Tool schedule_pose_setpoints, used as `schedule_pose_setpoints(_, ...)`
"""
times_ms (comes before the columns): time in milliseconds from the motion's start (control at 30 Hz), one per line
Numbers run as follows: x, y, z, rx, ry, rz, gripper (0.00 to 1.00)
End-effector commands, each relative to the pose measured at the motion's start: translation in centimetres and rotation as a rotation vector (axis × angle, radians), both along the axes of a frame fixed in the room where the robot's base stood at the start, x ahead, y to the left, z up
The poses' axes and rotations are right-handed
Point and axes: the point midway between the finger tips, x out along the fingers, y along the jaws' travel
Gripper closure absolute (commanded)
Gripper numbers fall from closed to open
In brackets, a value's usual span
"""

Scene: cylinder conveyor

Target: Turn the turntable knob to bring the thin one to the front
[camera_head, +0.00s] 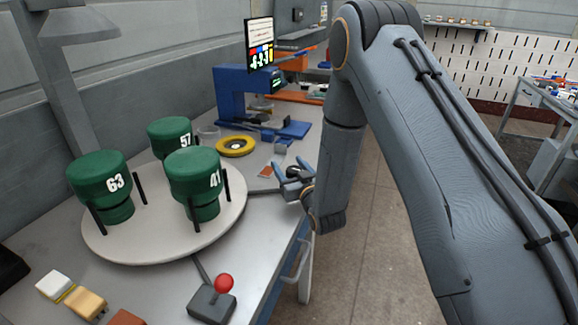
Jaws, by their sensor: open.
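A round pale turntable (105,245) sits on the grey table and carries three green cylinders with wide tops. Cylinder 63 (98,172) stands at the left, cylinder 57 (168,133) at the back, and cylinder 41 (192,172) at the right. Dark upright pegs stand beside them. Their lower parts are partly hidden, so I cannot tell surely which is thinnest. A red ball knob (224,284) on a dark box stands in front of the turntable. My gripper (286,171) is open and empty, right of the turntable and well behind the knob.
A blue machine (236,100) and a yellow ring (235,146) stand behind the turntable. White, tan and brown blocks (86,302) lie at the front left. A lamp post rises at the left. The table's right edge is below my gripper, with open floor beyond.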

Motion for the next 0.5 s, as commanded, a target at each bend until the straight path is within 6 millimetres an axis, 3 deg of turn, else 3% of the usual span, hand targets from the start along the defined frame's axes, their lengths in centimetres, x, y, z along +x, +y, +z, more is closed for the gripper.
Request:
schedule_pose_setpoints(67, 0.01, -0.04, 0.01, 0.000, 0.000, -0.001, 0.45)
schedule_pose_setpoints(300, 0.01, -0.07, 0.03, 0.000, -0.001, -0.001, 0.82)
schedule_pose_setpoints(500, 0.08, -0.10, -0.03, 0.001, -0.002, 0.028, 0.82)
